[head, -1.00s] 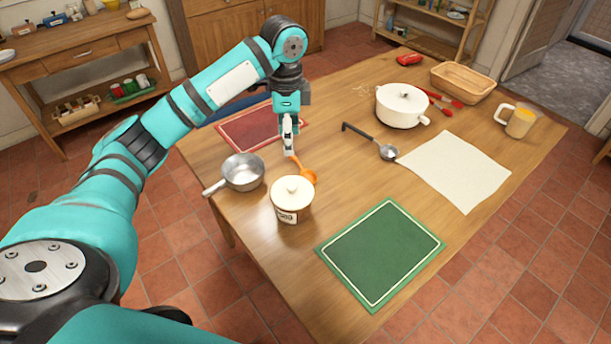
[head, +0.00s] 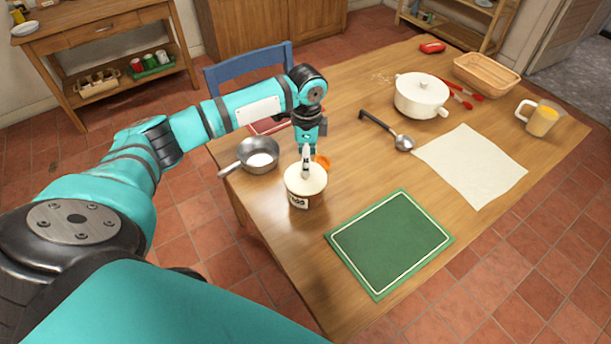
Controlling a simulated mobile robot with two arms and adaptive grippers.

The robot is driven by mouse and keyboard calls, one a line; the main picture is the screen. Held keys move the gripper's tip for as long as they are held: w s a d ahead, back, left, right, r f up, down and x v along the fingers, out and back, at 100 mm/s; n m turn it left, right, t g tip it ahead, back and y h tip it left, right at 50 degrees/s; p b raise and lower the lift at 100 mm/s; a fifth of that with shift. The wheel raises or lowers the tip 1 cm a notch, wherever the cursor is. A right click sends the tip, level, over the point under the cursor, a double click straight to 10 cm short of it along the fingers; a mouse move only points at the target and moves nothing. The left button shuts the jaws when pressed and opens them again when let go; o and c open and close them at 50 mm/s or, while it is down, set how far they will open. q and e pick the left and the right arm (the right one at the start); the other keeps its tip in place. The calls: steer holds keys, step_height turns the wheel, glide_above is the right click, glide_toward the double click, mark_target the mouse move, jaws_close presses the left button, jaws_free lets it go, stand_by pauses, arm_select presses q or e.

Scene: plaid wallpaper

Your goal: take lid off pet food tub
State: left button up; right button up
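The pet food tub (head: 299,200) is a cream tub with a dark label, standing upright near the table's left front edge. Its cream lid (head: 316,182) sits on top. My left gripper (head: 306,175) points down at the middle of the lid, over its knob, and hides the knob. I cannot tell whether its fingers are closed on the knob. My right gripper is not in view.
A metal saucepan (head: 258,157) stands just left of the tub, and an orange utensil (head: 322,161) lies partly hidden behind it. A green mat (head: 391,243) lies to the right. A black-handled ladle (head: 385,129), white pot (head: 421,97) and pale cloth (head: 472,167) are farther right.

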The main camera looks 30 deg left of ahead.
mark_target(299, 184)
arm_select(q)
steer(key=f, duration=0.3)
steer(key=shift+s+f+p, duration=0.35)
steer(key=shift+f+p, duration=0.05)
steer(key=shift+f, duration=0.35)
steer(key=c, duration=1.1)
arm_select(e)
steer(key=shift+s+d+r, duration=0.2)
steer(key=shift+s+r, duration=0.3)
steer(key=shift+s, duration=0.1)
arm_select(q)
steer(key=shift+r, duration=0.1)
